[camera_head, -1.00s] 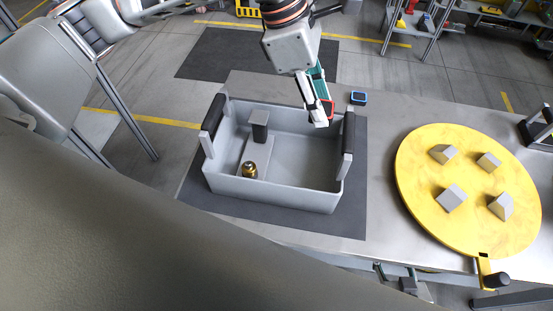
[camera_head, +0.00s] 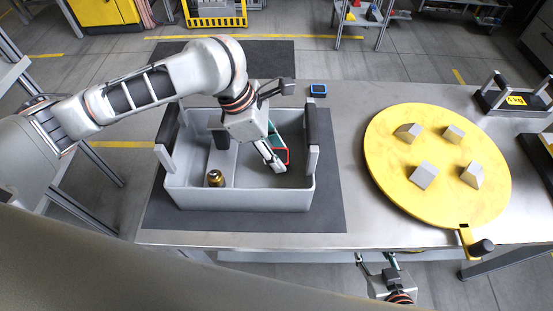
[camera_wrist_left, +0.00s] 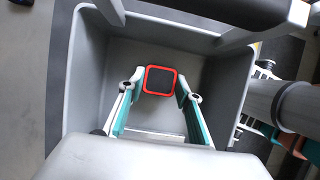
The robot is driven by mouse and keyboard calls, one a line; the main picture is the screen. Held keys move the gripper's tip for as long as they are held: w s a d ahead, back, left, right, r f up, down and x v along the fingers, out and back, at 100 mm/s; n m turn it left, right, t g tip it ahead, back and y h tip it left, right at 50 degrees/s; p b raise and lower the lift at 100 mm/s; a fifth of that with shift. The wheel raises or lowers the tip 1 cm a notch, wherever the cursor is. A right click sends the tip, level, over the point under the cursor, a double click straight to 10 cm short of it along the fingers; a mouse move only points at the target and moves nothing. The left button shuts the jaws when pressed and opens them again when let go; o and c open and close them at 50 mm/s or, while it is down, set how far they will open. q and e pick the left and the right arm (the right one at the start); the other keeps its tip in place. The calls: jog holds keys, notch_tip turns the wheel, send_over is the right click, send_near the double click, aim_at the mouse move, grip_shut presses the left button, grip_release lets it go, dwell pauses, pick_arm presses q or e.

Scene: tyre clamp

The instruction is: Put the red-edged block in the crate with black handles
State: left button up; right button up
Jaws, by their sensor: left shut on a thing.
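The grey crate with black handles (camera_head: 240,198) stands on a dark mat on the table. My left gripper (camera_head: 280,160) reaches down into its right half and is shut on the red-edged block (camera_head: 285,156). In the left wrist view the block (camera_wrist_left: 160,80), dark with a red rim, sits between the two fingertips (camera_wrist_left: 160,88), inside the crate walls. I cannot tell whether it touches the crate floor. My right gripper (camera_head: 378,262) is at the bottom of the head view, beyond the table's front edge, fingers apart and empty.
A brass-coloured piece (camera_head: 215,178) and a dark block (camera_head: 221,140) are in the crate's left part. A blue-edged block (camera_head: 318,89) lies behind the crate. A yellow round board (camera_head: 385,170) with several grey blocks is to the right.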

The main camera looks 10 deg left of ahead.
pick_arm(q)
notch_tip(320, 180, down, 3)
jog(key=shift+f+b, duration=0.15)
jog(key=shift+b, duration=0.15)
jog(key=shift+f, duration=0.1)
jog(key=o, duration=1.1)
